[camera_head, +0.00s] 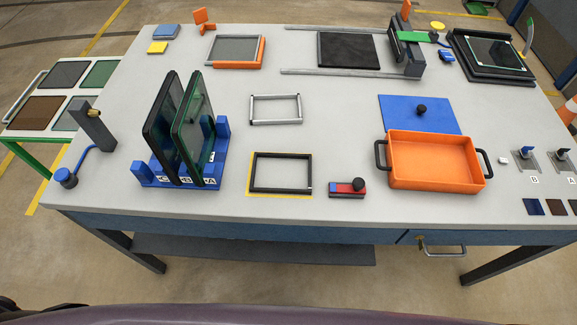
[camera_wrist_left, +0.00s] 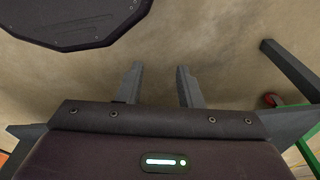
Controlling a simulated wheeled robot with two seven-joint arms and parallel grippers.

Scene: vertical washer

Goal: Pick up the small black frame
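The small black frame (camera_head: 281,190) is a thin dark rectangle lying flat inside a yellow outline near the front edge of the table, left of centre in the head view. Its open middle shows the grey tabletop. My left gripper (camera_wrist_left: 160,68) shows only in the left wrist view, with its two fingers apart and nothing between them. It points at the bare floor, away from the frame. The black frame is not in the left wrist view. My right gripper is not in view.
A blue rack (camera_head: 150,172) with upright dark panels stands left of the frame. A red and black block (camera_head: 345,188) with a knob and an orange tray (camera_head: 432,178) lie to its right. A silver frame (camera_head: 276,121) lies behind it.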

